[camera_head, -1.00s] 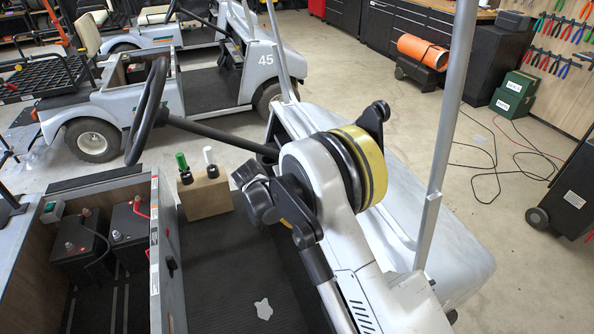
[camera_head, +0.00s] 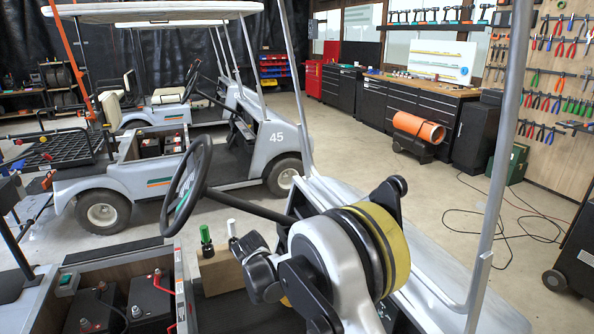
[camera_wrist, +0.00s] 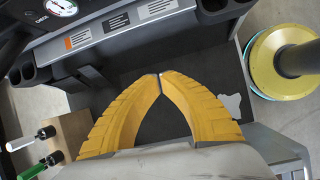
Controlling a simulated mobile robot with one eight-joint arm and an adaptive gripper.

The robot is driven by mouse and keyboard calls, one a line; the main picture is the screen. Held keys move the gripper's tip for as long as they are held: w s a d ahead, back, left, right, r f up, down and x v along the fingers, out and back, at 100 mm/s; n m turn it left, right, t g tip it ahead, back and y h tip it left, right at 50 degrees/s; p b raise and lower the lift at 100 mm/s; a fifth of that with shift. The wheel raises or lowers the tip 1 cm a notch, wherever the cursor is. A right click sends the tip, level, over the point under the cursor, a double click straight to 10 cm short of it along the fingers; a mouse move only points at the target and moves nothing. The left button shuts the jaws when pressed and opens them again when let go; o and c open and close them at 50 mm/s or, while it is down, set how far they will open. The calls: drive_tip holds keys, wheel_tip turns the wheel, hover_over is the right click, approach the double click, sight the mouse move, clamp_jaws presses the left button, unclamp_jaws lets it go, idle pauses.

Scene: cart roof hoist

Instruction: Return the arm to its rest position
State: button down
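My gripper (camera_wrist: 160,76) shows in the wrist view as two yellow fingers whose tips meet, with nothing held between them. It is over the dark floor mat (camera_wrist: 178,58) of the near cart, with the dash (camera_wrist: 125,35) beyond the fingertips. In the head view, my arm is folded at lower centre and right, its silver housing and yellow-and-black joint in front of the near cart; the gripper is mostly hidden there.
A wooden block (camera_head: 217,272) with a green and a white handle stands beside my arm. The steering wheel (camera_head: 187,187) and a grey roof post (camera_head: 497,170) are close. Black batteries (camera_head: 150,305) sit at lower left. A second cart (camera_head: 175,170) stands behind.

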drive_tip(key=s+d+r+m+t+y, duration=0.1)
drive_tip(key=s+d+r+m, duration=0.4)
drive_tip(key=r, duration=0.5)
drive_tip(key=s+d+r+m+t+y, duration=0.1)
drive_tip(key=s+d+r+m+y, duration=0.2)
drive_tip(key=d+r, duration=0.5)
drive_tip(key=s+d+r+m+t, duration=0.1)
drive_tip(key=s+d+r+m, duration=0.1)
drive_tip(key=s+m, duration=0.4)
drive_tip(key=s+d+r+m+t, duration=0.2)
drive_tip(key=s+d+m, duration=0.3)
drive_tip(key=s, duration=0.8)
drive_tip(key=shift+s+d+r+m+y, duration=0.25)
drive_tip(key=shift+r+m+y, duration=0.25)
drive_tip(key=shift+m, duration=0.6)
drive_tip(key=shift+w+r, duration=0.1)
drive_tip(key=shift+w, duration=0.05)
